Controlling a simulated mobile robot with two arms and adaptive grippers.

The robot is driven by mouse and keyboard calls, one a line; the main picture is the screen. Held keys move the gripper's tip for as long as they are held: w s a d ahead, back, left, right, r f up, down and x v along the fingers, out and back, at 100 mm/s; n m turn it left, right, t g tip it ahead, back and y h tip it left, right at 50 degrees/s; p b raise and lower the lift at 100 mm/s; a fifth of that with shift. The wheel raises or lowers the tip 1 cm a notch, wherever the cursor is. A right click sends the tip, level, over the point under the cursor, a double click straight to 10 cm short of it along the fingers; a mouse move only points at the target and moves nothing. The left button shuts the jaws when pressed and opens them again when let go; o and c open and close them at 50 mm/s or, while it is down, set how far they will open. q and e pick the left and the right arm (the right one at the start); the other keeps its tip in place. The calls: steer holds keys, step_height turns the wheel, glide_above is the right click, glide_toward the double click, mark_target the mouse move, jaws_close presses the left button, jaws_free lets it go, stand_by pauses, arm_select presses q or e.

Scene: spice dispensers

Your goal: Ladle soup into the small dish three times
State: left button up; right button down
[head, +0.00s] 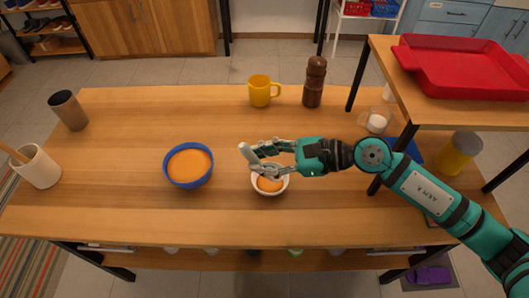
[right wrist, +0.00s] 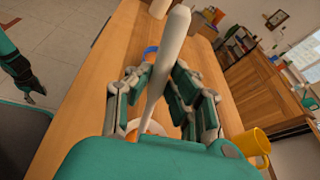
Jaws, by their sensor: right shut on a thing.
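A blue bowl (head: 188,182) of orange soup (head: 189,163) stands on the wooden table. Right of it is a small white dish (head: 286,188) with orange in it, partly hidden by my right gripper. My right gripper (head: 256,161) is over the dish, shut on a pale ladle handle (head: 247,153). The handle also shows between the fingers in the right wrist view (right wrist: 168,60). The ladle's scoop is hard to make out at the dish. My left gripper (right wrist: 34,95) shows only at the left of the right wrist view, away from the table; its fingers are unclear.
A yellow mug (head: 260,92) and a brown pepper mill (head: 315,82) stand at the back. A dark cup (head: 69,112) and a white utensil crock (head: 39,168) stand left. A raised shelf with a red tray (head: 465,68) is at right. The front table edge is clear.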

steer(key=shift+w+a+r+m+g+h+p, duration=0.35)
steer(key=shift+w+a+h+p, duration=0.35)
steer(key=shift+p, duration=1.95)
steer(key=w+a+f+m+g+h+b, duration=0.4)
steer(key=w+a+f+g+h+b, duration=0.2)
steer(key=h, duration=0.3)
steer(key=shift+w+a+f+b, duration=0.2)
steer(key=shift+a+f+b, duration=0.35)
steer(key=shift+a, duration=0.2)
steer(key=shift+g, duration=0.25)
